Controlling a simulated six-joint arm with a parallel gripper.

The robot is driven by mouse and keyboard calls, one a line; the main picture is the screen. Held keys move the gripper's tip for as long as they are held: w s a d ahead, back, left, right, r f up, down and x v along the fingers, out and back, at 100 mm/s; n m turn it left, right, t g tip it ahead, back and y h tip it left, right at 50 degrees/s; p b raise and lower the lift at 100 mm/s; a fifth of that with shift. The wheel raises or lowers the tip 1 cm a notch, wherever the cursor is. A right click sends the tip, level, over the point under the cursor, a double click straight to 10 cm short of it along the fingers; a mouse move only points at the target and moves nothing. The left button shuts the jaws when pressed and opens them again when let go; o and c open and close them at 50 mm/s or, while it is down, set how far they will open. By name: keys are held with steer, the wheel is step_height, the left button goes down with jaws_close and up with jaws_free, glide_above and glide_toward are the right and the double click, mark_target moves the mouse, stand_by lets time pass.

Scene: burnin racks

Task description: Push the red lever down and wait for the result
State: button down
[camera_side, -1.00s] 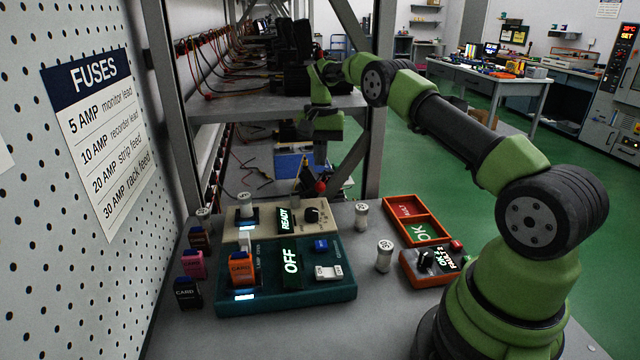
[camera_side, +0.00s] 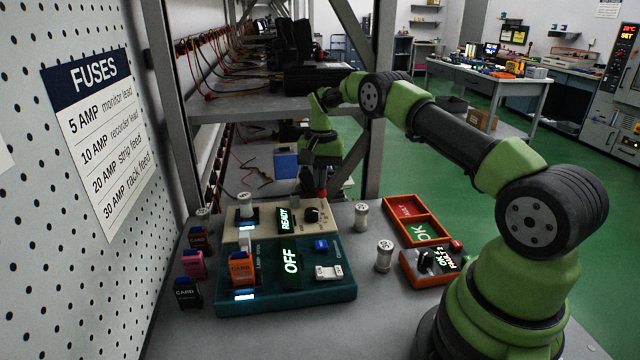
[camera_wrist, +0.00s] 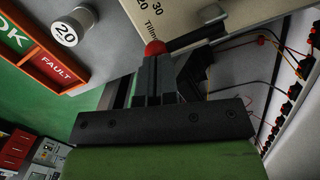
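The lever's red ball knob (camera_wrist: 155,48) is at the tips of my gripper (camera_wrist: 156,62) in the wrist view. Its dark shaft (camera_wrist: 196,38) runs to the cream tester (camera_wrist: 125,35). In the side view my gripper (camera_side: 322,188) points down behind the tester (camera_side: 262,212), its fingers over the lever, and only a bit of red shows. The two fingers look shut together with nothing between them. They appear to touch the knob or be just above it; I cannot tell which. The tester's display (camera_side: 284,219) reads READY.
A teal tester (camera_side: 320,292) reading OFF stands in front of the cream one. An orange OK/FAULT tray (camera_side: 391,221) and a small orange box (camera_side: 408,272) are at the right. White cylinders (camera_side: 384,257) stand between. A rack post (camera_side: 378,150) rises close behind my gripper.

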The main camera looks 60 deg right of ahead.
step_height(320, 180, up, 7)
steer(key=shift+w+d, duration=0.2)
steer(key=shift+d, duration=0.1)
stand_by(0.4)
steer(key=shift+r, duration=0.1)
